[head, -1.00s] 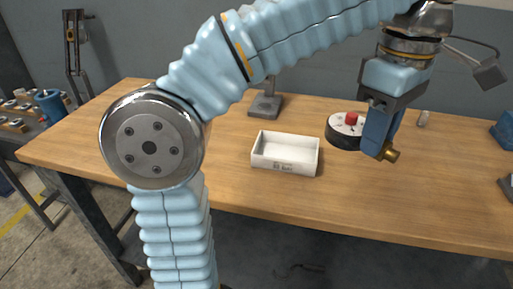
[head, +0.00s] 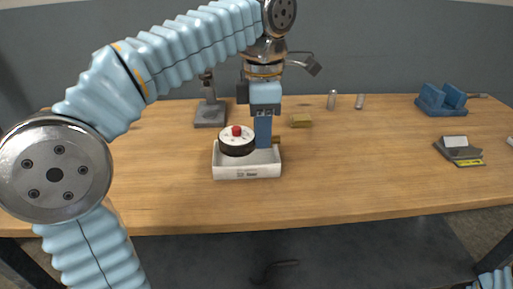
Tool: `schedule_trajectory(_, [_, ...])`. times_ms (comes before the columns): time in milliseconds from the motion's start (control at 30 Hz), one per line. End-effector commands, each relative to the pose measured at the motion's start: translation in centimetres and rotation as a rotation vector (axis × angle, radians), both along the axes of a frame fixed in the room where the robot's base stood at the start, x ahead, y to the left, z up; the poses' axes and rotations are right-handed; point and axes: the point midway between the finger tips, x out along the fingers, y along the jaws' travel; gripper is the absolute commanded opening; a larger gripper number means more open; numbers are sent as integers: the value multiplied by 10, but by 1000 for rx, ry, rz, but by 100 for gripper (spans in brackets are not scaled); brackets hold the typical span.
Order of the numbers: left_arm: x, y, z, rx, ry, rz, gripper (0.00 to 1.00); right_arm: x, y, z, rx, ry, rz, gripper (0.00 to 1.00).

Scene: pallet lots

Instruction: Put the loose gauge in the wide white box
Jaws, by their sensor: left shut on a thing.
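The gauge (head: 237,147) is a round black body with a white face and a red knob on top. A brass end shows on the other side of my gripper's blue finger. The wide white box (head: 247,172) stands on the table with its labelled wall facing me. My left gripper (head: 263,138) points down at the box and is shut on the gauge. The gauge is at the box opening, within its outline. I cannot tell whether it touches the box floor. The fingers hide part of the gauge and the box. My right gripper is not in view.
A grey stand (head: 210,115) is behind the box. A brass-coloured block (head: 300,120) and two small cylinders, one here (head: 331,99), lie farther back. A blue vise (head: 440,101) and a grey labelled item (head: 458,150) are at right. The table right of the box is clear.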

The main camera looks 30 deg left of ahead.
Motion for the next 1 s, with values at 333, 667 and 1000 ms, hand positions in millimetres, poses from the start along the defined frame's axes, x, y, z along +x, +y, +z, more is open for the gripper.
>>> schedule_trajectory(333, [15, 18, -40, 0, 1, -2, 0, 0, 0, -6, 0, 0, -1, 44])
schedule_trajectory(667, [15, 17, -58, 0, -1, -1, 0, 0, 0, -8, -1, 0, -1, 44])
schedule_trajectory(1000, [15, 17, -61, 0, -1, -1, 45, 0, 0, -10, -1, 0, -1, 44])
